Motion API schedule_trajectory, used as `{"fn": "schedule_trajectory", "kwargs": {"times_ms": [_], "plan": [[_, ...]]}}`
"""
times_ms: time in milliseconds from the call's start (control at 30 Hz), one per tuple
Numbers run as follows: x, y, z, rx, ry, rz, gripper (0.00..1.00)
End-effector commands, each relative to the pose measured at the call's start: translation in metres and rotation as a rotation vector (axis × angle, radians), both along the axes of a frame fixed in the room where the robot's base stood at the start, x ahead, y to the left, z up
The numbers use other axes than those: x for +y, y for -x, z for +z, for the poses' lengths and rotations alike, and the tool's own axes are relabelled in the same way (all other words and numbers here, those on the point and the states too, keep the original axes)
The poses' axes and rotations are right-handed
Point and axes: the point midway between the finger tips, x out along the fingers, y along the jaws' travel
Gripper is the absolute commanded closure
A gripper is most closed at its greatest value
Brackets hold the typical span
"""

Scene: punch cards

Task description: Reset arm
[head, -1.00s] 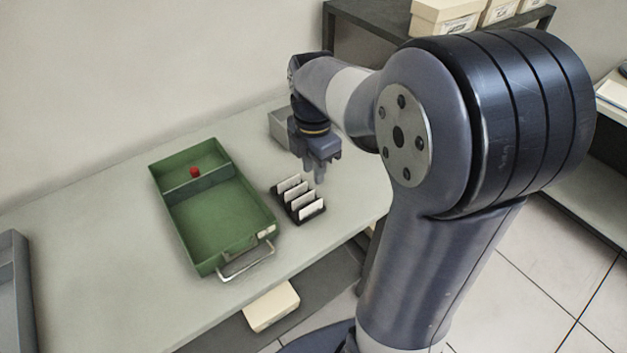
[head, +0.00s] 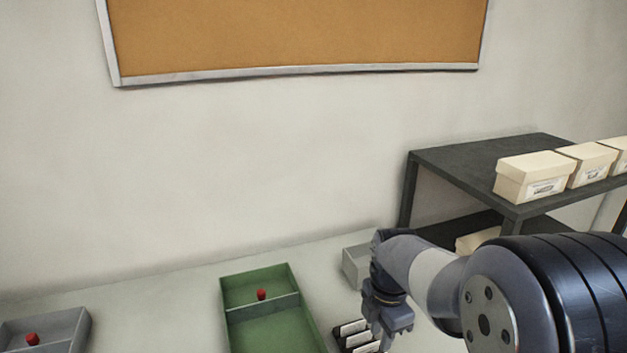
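My gripper (head: 384,338) hangs at the end of my arm at the lower right, pointing down, beside and partly in front of a black rack of white cards (head: 352,330). The finger ends are too small and partly cut off to tell whether it is open or shut. I see nothing held in it. The green tray (head: 270,340) lies left of the rack, with a red piece (head: 262,295) in its back compartment. The tray's front is cut off by the picture's lower edge.
A grey tray (head: 75,328) with a red piece (head: 32,339) is at the lower left. A small grey box (head: 355,262) stands behind my gripper. A dark shelf (head: 470,165) with cream boxes (head: 535,178) is at the right. A corkboard (head: 300,35) hangs on the wall.

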Motion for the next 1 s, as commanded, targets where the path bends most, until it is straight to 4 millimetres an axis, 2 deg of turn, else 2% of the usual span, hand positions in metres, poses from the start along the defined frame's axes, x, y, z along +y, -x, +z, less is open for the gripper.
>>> {"fn": "schedule_trajectory", "kwargs": {"times_ms": [100,333,400,567,1000], "plan": [[0.0,0.001,-0.025,0.005,0.0,0.0,0.73],[0.0,0.001,-0.059,0.004,0.0,0.0,0.73],[0.0,0.0,-0.051,-0.001,0.0,0.0,0.73],[0.0,0.0,-0.048,-0.001,0.0,0.0,0.73],[0.0,0.0,-0.054,0.0,0.0,0.0,0.73]]}}
